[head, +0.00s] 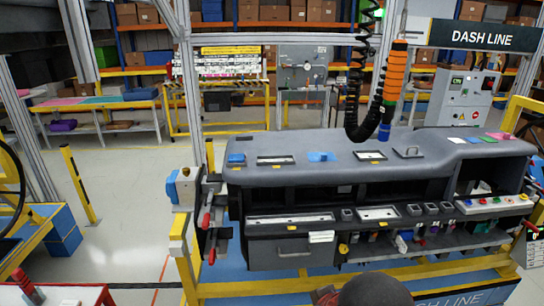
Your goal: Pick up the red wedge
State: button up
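I cannot make out a red wedge for certain. Several small flat coloured pieces (497,136) lie at the right end of the grey dashboard's top (400,140); one looks reddish or pink, but it is too small to tell its shape. Small coloured items (402,244), some with reddish parts, sit on the open lower shelf of the dashboard, partly in shadow. A dark rounded part of my arm and a bit of red beside it show at the bottom edge. My gripper itself is not in view.
The dashboard rests on a yellow frame (240,290). Red-handled clamps (207,220) stand at its left end. A black coiled cable with an orange tool (395,75) hangs above it. A control box (462,97) stands behind its right side. Floor at left is partly clear.

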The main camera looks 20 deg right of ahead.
aim_at(22, 278)
jog(key=u, duration=1.5)
jog(key=i+j, duration=0.1)
jog(key=i, duration=0.45)
jog(key=i+j+z, duration=0.15)
jog(key=i, duration=0.4)
jog(key=i+j, duration=0.15)
jog(key=i, duration=0.35)
jog(key=z, duration=0.05)
